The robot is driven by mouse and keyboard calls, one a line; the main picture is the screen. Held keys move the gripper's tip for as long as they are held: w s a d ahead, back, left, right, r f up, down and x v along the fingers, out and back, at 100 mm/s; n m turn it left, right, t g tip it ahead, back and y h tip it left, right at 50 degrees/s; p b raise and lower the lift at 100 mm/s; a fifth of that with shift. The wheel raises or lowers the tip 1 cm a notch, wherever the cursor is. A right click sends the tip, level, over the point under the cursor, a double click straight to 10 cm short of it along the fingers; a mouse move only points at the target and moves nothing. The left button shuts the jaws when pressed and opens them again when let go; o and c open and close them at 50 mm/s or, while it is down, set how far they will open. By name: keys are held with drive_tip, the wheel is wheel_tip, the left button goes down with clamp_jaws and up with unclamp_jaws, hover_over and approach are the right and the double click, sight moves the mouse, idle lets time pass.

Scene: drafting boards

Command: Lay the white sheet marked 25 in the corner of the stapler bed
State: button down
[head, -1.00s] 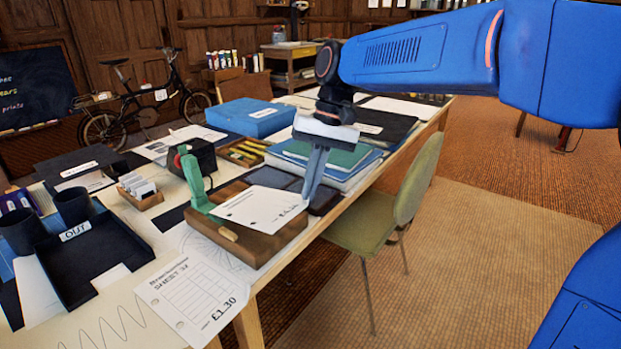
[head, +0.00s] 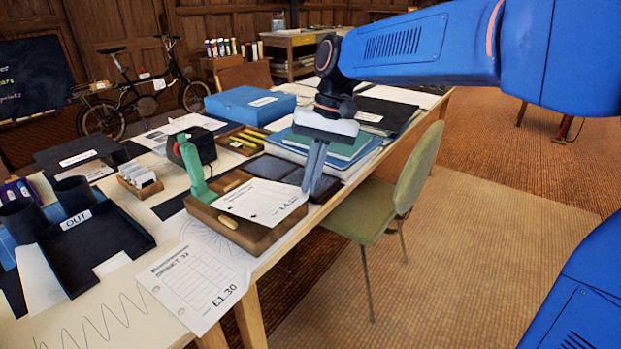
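A white sheet (head: 262,202) with a short line of print and a bold figure lies over the wooden stapler bed (head: 246,235). Its number is too small to read. The green stapler arm (head: 192,172) rises at the bed's left, close to the sheet's left corner. My gripper (head: 312,187) points down at the sheet's right edge, and its fingers look closed together on that edge. Whether the sheet lies flat on the bed or slightly above it, I cannot tell. The bed's back corner is partly bare.
Another white sheet (head: 195,284), marked 32 and £1.30, lies in front of the bed. A black OUT tray (head: 125,243) stands at left. Blue and green folders (head: 335,150) are stacked behind my gripper. A green chair (head: 415,175) stands against the table's right edge.

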drive_tip(key=c, duration=2)
unclamp_jaws()
drive_tip(key=v, duration=1.7)
drive_tip(key=shift+r, duration=0.15)
drive_tip(key=s+d+f+t+h, duration=0.1)
drive_tip(key=s+d+f+t, duration=0.1)
drive_tip(key=s+d+f, duration=0.5)
drive_tip(key=s+d+f+t+h, duration=0.1)
drive_tip(key=s+d+f+t, duration=0.1)
drive_tip(key=s+d+f, duration=0.6)
drive_tip(key=s+d+f+m+t+h, duration=0.1)
drive_tip(key=s+d+f+t, duration=0.1)
drive_tip(key=s+d+f, duration=0.5)
drive_tip(key=shift+s+d+f+t, duration=0.15)
drive_tip(key=shift+s+f, duration=0.1)
drive_tip(key=shift+f, duration=0.6)
drive_tip(key=shift+s+d+f+t, duration=0.1)
drive_tip(key=shift+s+f, duration=0.1)
drive_tip(key=shift+f, duration=0.65)
drive_tip(key=shift+s+d+f+t, duration=0.15)
drive_tip(key=shift+s+f, duration=0.1)
drive_tip(key=shift+f, duration=0.6)
